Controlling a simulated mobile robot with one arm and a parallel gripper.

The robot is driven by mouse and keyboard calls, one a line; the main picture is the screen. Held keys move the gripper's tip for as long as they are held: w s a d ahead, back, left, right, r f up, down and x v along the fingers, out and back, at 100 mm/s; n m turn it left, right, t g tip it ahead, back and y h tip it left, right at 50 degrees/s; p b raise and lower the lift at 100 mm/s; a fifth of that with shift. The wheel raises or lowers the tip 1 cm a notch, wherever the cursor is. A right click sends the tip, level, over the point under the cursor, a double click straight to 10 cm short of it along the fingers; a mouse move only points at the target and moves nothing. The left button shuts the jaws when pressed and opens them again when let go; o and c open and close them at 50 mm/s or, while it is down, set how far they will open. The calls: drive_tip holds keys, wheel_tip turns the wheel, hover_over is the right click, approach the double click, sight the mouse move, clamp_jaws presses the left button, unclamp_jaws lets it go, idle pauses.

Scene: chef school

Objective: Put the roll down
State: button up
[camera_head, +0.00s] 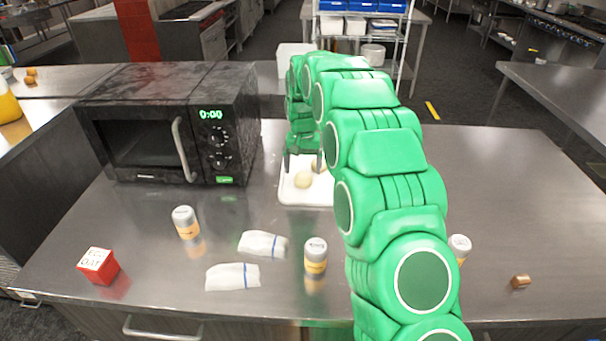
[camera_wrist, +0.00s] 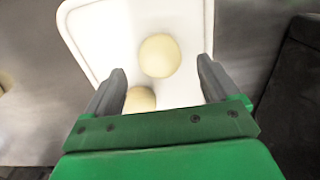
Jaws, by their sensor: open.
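My gripper (camera_head: 303,165) is open above a white tray (camera_head: 305,200) on the steel counter. Two pale round rolls lie on the tray: one roll (camera_head: 303,180) shows in front of my gripper, and another (camera_head: 316,167) is partly hidden behind it and my arm. In the wrist view my gripper (camera_wrist: 162,80) has its fingers spread wide with nothing held. One roll (camera_wrist: 159,56) lies between and beyond the fingertips on the tray (camera_wrist: 95,35). The other roll (camera_wrist: 141,98) is nearer and partly covered by the gripper body.
A black microwave (camera_head: 150,130) stands left of the tray. Shakers (camera_head: 185,222) (camera_head: 316,256) (camera_head: 460,247), white packets (camera_head: 263,244) (camera_head: 233,277), a red box (camera_head: 98,265) and a small brown piece (camera_head: 521,281) lie on the front counter. The right side is mostly clear.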

sight(303, 173)
wheel_tip(303, 173, up, 8)
idle(0.4)
drive_tip(key=shift+s+r, duration=0.1)
drive_tip(key=s+d+r, duration=0.3)
drive_tip(key=s+d, duration=0.1)
drive_tip(key=s, duration=0.4)
drive_tip(key=s+d+r, duration=0.3)
drive_tip(key=s+d, duration=0.1)
drive_tip(key=s, duration=0.4)
drive_tip(key=s+d+r, duration=0.3)
drive_tip(key=s+d, duration=0.2)
drive_tip(key=s, duration=0.3)
drive_tip(key=s+d+f+g, duration=0.1)
drive_tip(key=s+d+f, duration=0.1)
drive_tip(key=s, duration=1.2)
drive_tip(key=s+d+f, duration=0.2)
drive_tip(key=s+d, duration=0.2)
drive_tip(key=s, duration=1)
drive_tip(key=shift+s+g, duration=0.4)
